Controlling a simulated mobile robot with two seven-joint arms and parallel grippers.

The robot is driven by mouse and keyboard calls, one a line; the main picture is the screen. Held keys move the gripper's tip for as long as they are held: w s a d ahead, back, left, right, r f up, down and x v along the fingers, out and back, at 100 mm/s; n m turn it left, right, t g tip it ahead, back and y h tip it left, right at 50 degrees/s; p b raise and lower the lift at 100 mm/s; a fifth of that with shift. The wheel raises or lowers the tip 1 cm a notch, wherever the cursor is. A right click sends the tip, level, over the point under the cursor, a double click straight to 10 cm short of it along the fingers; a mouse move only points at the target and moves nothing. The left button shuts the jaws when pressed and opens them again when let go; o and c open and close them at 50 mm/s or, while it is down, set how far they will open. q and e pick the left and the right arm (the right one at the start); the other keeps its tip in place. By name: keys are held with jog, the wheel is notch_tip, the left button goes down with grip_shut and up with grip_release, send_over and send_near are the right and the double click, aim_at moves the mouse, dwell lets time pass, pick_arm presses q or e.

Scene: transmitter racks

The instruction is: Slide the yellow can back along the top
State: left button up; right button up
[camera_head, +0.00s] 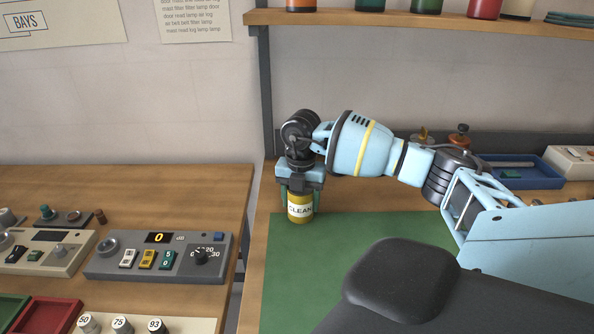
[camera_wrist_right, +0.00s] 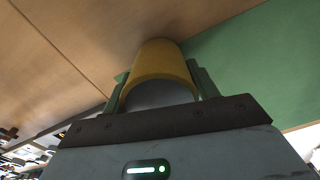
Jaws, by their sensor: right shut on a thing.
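The yellow can (camera_head: 301,208), with a white label reading "CLEAN", stands upright at the back left edge of the green mat (camera_head: 350,235) on the wooden bench. My right gripper (camera_head: 300,190) points down from above and is shut on the can, one finger on each side. In the right wrist view the can (camera_wrist_right: 160,62) sits between the green fingers of the gripper (camera_wrist_right: 160,88), its top close to the palm. The wrist view shows wood on one side of the can and the green mat on the other. My left gripper is not in view.
Wood is bare behind the can. A blue tray (camera_head: 520,172) and small bottles (camera_head: 458,137) stand at the back right. A shelf (camera_head: 420,22) with jars hangs above, with a dark upright post (camera_head: 265,90) behind the can. A control panel (camera_head: 160,258) is on the left bench.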

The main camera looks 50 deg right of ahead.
dwell(0.3)
jog(key=o, duration=1.2)
jog(key=shift+o, duration=0.2)
jog(key=shift+r, duration=0.1)
notch_tip(320, 180, up, 8)
jog(key=shift+f, duration=0.15)
jog(key=shift+s+f, duration=0.1)
jog(key=shift+f, duration=0.05)
